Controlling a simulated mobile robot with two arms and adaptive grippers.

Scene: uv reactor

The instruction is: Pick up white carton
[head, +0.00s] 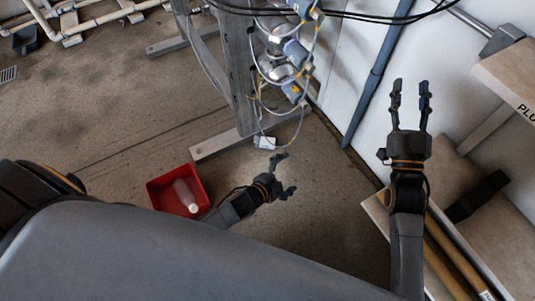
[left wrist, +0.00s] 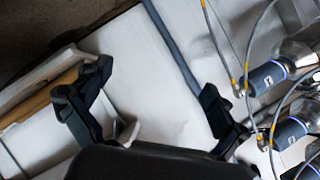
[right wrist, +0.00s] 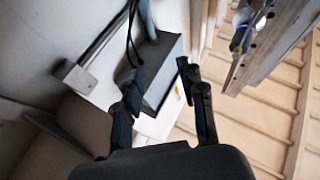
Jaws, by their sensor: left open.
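A small white box-like thing (head: 265,142), perhaps the white carton, shows at the foot of the metal stand in the head view. My left gripper (head: 286,175) is open and empty, just below and right of it, with a visible gap. In the left wrist view the left fingers (left wrist: 156,82) are wide apart with only the pale wall between them. A white shape (left wrist: 255,157) is partly hidden behind the right-hand finger there; I cannot tell what it is. My right gripper (head: 411,95) is open and empty in front of the white wall.
A red bin (head: 155,196) with a whitish bottle (head: 185,193) stands on the floor left of my left arm. The upright stand (head: 240,75) carries cables and reactor parts (head: 292,52). A blue-grey pipe (head: 375,75) runs along the wall. Wooden shelves (head: 505,75) are at right.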

